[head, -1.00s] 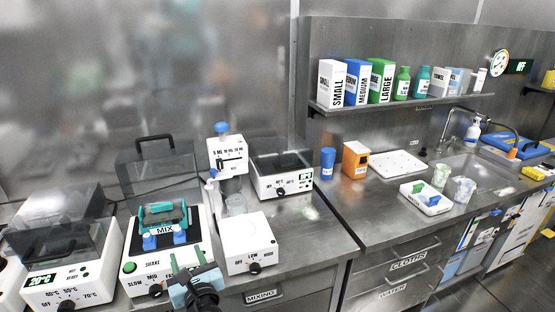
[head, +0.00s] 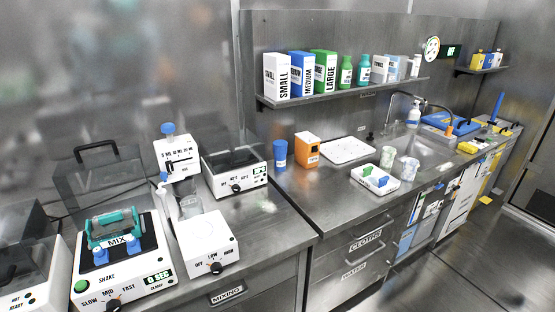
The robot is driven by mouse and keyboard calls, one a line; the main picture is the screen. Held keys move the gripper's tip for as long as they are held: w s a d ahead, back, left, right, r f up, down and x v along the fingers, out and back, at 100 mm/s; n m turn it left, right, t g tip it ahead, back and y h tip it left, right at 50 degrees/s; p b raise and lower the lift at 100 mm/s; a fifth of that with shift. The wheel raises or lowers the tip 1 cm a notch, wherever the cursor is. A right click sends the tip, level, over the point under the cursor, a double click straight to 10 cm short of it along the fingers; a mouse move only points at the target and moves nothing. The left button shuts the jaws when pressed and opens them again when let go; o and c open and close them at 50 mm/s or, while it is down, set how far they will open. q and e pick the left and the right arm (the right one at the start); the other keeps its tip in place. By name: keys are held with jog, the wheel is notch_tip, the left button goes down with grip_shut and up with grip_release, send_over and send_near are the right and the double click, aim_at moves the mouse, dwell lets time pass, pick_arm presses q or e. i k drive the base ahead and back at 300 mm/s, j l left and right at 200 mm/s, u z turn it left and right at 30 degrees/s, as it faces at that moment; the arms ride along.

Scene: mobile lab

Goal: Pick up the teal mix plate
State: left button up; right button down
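The teal mix plate (head: 112,226) sits on the dark top of the white shaker (head: 84,287) at the lower left of the head view. It is a teal frame with a handle-like bar across the top. A white MIX label and blue pieces (head: 101,256) are at its front. The shaker's clear lidded cover (head: 97,178) stands raised behind the plate. The shaker front has a green button, a SLOW/MID/FAST knob and a display reading 0 SEC. Neither of my grippers is in view.
A white stirrer with a knob (head: 206,246) and a dispenser (head: 177,158) stand close to the shaker's right. Part of another white device (head: 30,290) is at its left. A lidded device (head: 234,180) stands behind. Bare steel counter (head: 283,226) lies to the right of the stirrer.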

aim_at(109, 242)
jog(key=u, duration=1.25)
